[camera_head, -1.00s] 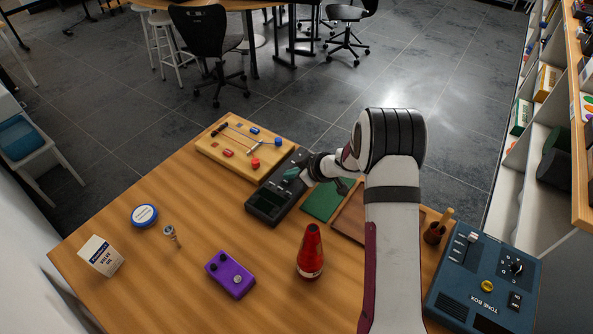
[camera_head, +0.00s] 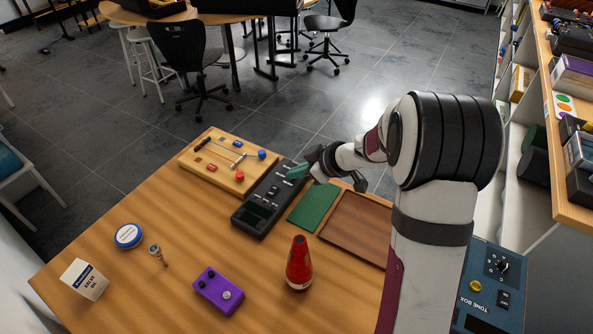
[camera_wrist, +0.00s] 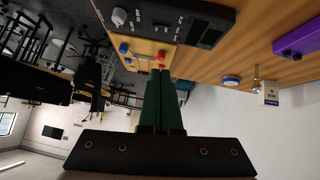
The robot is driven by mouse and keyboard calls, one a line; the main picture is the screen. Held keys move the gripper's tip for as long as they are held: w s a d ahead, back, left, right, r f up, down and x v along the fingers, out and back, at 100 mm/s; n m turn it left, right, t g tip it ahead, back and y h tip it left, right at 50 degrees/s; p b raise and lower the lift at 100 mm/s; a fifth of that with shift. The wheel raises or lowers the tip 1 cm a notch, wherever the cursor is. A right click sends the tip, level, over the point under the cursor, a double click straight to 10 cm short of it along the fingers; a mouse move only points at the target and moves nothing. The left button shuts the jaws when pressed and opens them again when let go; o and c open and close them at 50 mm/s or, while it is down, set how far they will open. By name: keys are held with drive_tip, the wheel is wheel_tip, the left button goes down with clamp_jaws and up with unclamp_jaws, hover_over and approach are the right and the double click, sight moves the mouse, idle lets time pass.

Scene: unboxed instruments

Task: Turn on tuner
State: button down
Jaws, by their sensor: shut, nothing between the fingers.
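The tuner, a long black device (camera_head: 257,212), lies on the wooden table with a dark display at its near end and controls along its top. In the wrist view the tuner (camera_wrist: 190,14) is upside down at the top, with a grey knob, small switches and the display. My gripper (camera_head: 297,173) is over the far end of the tuner, pointing left. The wrist view shows its green fingers (camera_wrist: 160,72) closed together with nothing between them, pointing past the knob. I cannot tell whether the fingertips touch the tuner. The gripper hides part of the tuner's far end.
A wooden board with coloured parts (camera_head: 211,173) lies left of the tuner; a green mat (camera_head: 313,207) and brown tray (camera_head: 358,232) lie right. A red cone-shaped bottle (camera_head: 299,267) and purple pedal (camera_head: 219,290) stand nearer. A blue tone box (camera_head: 487,300) is partly behind my arm.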

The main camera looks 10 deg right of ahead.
drive_tip(key=w+d, duration=0.1)
hover_over(273, 186)
drive_tip(key=s+d, duration=0.1)
drive_tip(key=s, duration=0.1)
wheel_tip(273, 186, down, 7)
drive_tip(key=shift+s, duration=0.1)
drive_tip(key=f, duration=0.2)
drive_tip(key=shift+d+f, duration=0.25)
drive_tip(key=shift+f, duration=0.1)
drive_tip(key=shift+w+f, duration=0.2)
drive_tip(key=shift+f, duration=0.35)
drive_tip(key=shift+d+f, duration=0.15)
drive_tip(key=shift+f, duration=0.15)
